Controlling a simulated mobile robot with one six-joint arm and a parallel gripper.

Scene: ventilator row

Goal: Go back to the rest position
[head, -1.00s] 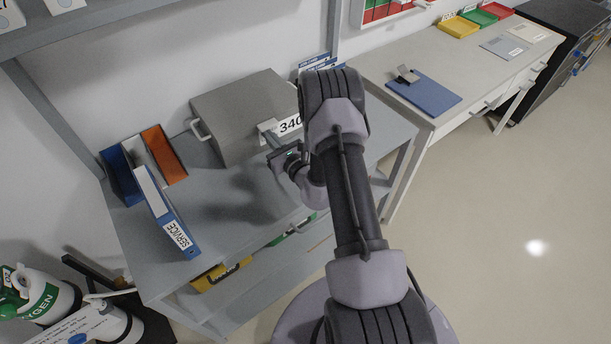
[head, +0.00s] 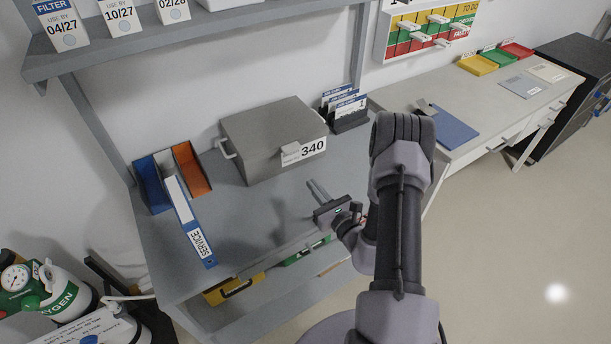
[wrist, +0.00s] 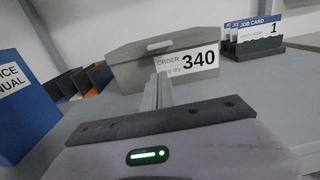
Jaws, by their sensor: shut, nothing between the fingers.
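My gripper (head: 318,192) is shut and empty above the front part of the grey bench (head: 262,215). Its closed fingers also show in the wrist view (wrist: 158,92), pointing toward a grey lidded box (head: 268,135) labelled 340. The fingertips are apart from the box, in front of it. The box stands at the back of the bench with its lid down, and it fills the upper middle of the wrist view (wrist: 130,72). My arm is bent at the right of the bench.
Blue, white and orange binders stand at the bench's left, with a blue-and-white service manual (head: 190,222) beside them. A job card holder (head: 348,118) is right of the box. Oxygen cylinders (head: 55,298) stand lower left. A desk (head: 395,95) is at right; the floor (head: 520,220) there is clear.

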